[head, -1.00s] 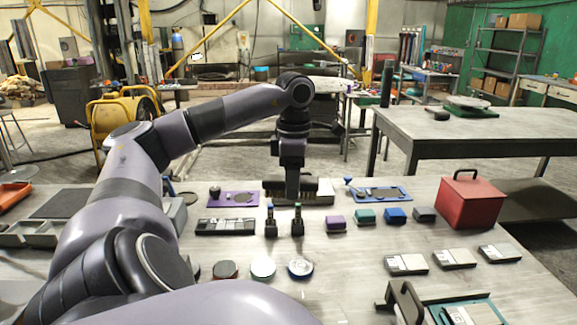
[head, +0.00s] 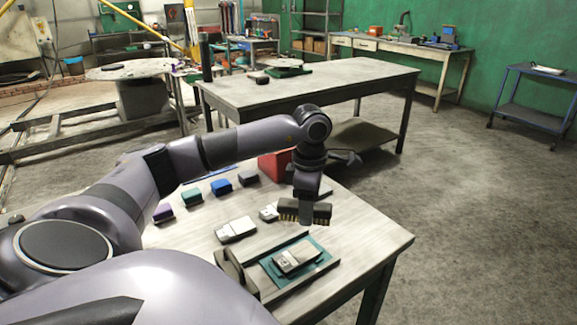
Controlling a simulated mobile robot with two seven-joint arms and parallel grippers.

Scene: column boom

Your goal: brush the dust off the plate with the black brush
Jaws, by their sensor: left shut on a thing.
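My left gripper (head: 305,206) is shut on the black brush (head: 322,211), a dark block with a row of short tan bristles along its lower side. The gripper partly covers the brush's middle. It is held above the near right part of the workbench (head: 350,235), just behind a teal mat (head: 318,265). A flat grey plate-like piece (head: 296,258) with a pale patch lies on this mat. The brush appears apart from it. I cannot make out dust on it. My right gripper is not in view.
A dark upright piece (head: 230,268) stands left of the mat. Pale-topped blocks (head: 236,230) lie behind it, with coloured blocks (head: 221,187) farther left. A red box (head: 273,163) is partly behind my arm. The bench's right edge is close; open floor lies beyond.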

